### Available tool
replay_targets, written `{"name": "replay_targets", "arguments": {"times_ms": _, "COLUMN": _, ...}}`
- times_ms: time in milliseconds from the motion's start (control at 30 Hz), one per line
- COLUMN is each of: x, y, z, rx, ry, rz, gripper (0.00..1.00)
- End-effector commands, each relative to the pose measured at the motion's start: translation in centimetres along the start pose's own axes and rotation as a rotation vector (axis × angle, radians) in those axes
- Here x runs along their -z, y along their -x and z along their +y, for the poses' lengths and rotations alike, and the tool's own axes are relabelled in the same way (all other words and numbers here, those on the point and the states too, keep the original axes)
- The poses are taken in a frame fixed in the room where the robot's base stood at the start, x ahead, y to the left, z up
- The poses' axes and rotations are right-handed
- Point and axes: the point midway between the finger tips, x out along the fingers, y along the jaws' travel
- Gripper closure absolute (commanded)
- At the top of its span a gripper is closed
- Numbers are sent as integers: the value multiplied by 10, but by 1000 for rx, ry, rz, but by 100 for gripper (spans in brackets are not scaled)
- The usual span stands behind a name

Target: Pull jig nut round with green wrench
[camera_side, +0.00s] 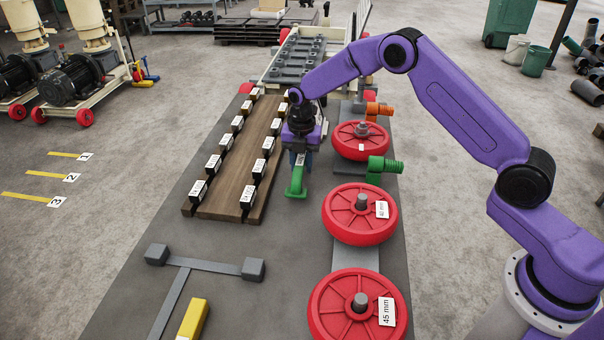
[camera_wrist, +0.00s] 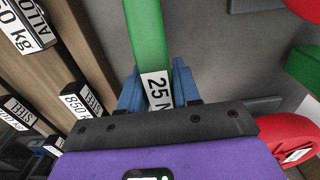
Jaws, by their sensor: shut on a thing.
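My gripper (camera_side: 298,158) is shut on the green wrench (camera_side: 296,182), which hangs below it above the grey bench top. In the wrist view the blue fingers (camera_wrist: 157,88) sit on both sides of the green bar (camera_wrist: 147,35), which carries a white label reading "25 N" with the rest cut off. The wrench's far end is outside the wrist view. Red wheels with grey centre posts (camera_side: 361,201) stand to the right of the gripper. I cannot tell which part is the jig nut.
A wooden board (camera_side: 238,160) with labelled black blocks lies left of the gripper. A green fitting (camera_side: 384,164) and an orange fitting (camera_side: 378,109) stand at right among the wheels. A grey T-shaped bar (camera_side: 207,265) and a yellow block (camera_side: 193,318) lie at the front. Bench between is clear.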

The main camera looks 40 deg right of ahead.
Motion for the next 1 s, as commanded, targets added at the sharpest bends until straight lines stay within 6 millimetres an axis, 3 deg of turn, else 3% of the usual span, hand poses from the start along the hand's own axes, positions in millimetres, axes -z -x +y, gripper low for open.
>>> {"name": "replay_targets", "arguments": {"times_ms": 433, "x": -1, "y": 4, "z": 1, "rx": -3, "ry": 0, "rz": -2, "gripper": 100}}
{"name": "replay_targets", "arguments": {"times_ms": 1000, "x": -1, "y": 26, "z": 1, "rx": -3, "ry": -1, "rz": -2, "gripper": 100}}
